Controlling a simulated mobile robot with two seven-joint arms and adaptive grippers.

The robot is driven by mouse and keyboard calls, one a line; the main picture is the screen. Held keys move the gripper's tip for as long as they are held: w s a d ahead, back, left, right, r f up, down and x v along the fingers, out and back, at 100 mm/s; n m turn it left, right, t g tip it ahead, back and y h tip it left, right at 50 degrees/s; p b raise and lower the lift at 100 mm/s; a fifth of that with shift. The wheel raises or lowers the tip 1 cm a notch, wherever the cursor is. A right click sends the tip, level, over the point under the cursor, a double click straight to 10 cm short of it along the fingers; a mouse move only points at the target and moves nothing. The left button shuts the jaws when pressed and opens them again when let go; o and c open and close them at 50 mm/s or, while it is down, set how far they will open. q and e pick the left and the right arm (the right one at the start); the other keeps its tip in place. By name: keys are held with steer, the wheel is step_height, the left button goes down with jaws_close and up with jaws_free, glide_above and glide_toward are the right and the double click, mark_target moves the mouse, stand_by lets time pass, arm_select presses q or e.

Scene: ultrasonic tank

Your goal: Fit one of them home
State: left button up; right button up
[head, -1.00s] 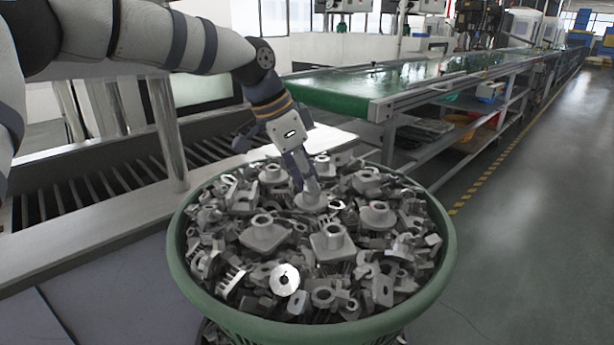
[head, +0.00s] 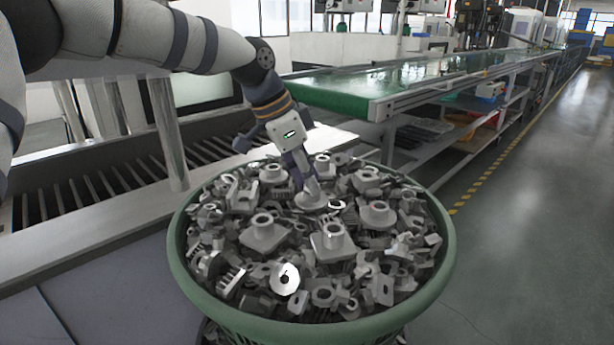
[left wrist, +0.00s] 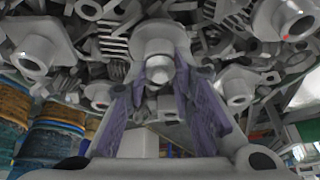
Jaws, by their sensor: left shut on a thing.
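My left gripper (head: 306,183) points down into a heap of grey metal parts inside a green basket (head: 183,275). It is shut on the upright neck of a grey flanged part (head: 312,203), near the back middle of the heap. In the left wrist view, my left gripper (left wrist: 160,80) has a purple-grey finger on each side of that flanged part (left wrist: 157,37), whose broad base touches or nearly touches the heap. Similar flanged parts with a square base and round neck lie around it, such as one at the front left (head: 264,236) and one at the front middle (head: 332,241). My right gripper is out of view.
A green conveyor (head: 350,95) on a metal frame stands behind the basket. A slatted metal trough (head: 85,195) with a pale front ledge and a steel post lies to the left. A bare grey floor (head: 530,200) is on the right.

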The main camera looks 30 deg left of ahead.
arm_select(q)
steer(key=shift+f, duration=0.2)
steer(key=o, duration=0.8)
steer(key=shift+r, duration=0.3)
steer(key=v, duration=1.1)
steer(key=shift+s+a+r, duration=0.1)
steer(key=shift+a+r, duration=0.05)
